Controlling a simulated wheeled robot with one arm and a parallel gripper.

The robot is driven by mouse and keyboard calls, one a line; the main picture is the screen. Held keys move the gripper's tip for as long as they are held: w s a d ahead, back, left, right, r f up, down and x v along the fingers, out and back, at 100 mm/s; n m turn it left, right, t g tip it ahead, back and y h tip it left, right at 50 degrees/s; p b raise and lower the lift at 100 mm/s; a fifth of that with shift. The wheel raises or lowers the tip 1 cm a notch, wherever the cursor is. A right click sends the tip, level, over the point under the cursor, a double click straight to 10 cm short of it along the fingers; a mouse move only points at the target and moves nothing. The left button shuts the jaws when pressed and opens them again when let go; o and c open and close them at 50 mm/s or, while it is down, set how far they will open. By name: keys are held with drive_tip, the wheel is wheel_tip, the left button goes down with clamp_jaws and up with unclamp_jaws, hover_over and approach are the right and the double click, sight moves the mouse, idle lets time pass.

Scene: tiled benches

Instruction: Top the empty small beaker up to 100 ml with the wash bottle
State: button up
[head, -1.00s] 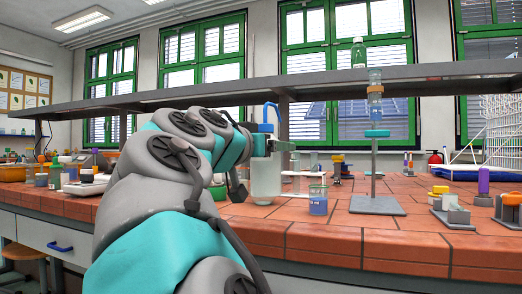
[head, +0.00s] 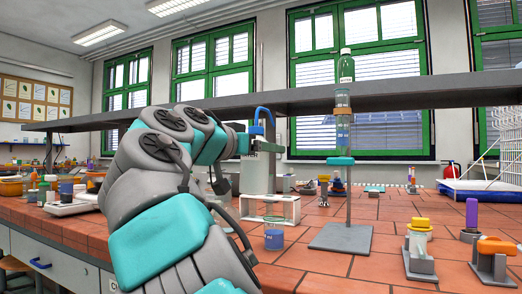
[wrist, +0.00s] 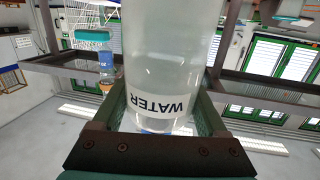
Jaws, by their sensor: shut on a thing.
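The wash bottle (head: 258,172) is a pale, translucent bottle with a blue nozzle, upright above the bench. In the wrist view the bottle (wrist: 168,65) fills the middle and bears a label reading WATER. My gripper (head: 266,147) is shut on it, with its fingers on either side. A small clear beaker (head: 274,237) stands on the tiles, below and slightly right of the bottle in the head view. Its lower part is blue with small print; I cannot tell label from liquid. The nozzle tip is too small to place exactly.
A white rack (head: 289,209) stands behind the beaker. A stand (head: 343,238) with a teal clamp rises to its right. Small fixtures (head: 419,258) stand at the right. Tiles before the stand are clear.

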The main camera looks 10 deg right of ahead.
drive_tip(key=f+b, duration=0.1)
drive_tip(key=f, duration=0.2)
drive_tip(key=f+g+y+b, duration=0.1)
drive_tip(key=f, duration=0.2)
drive_tip(key=s+a+f+g+y+b, duration=0.1)
drive_tip(key=f, duration=0.2)
drive_tip(key=shift+f, duration=0.3)
drive_tip(key=shift+f+b, duration=1)
drive_tip(key=shift+b, duration=0.05)
idle(0.4)
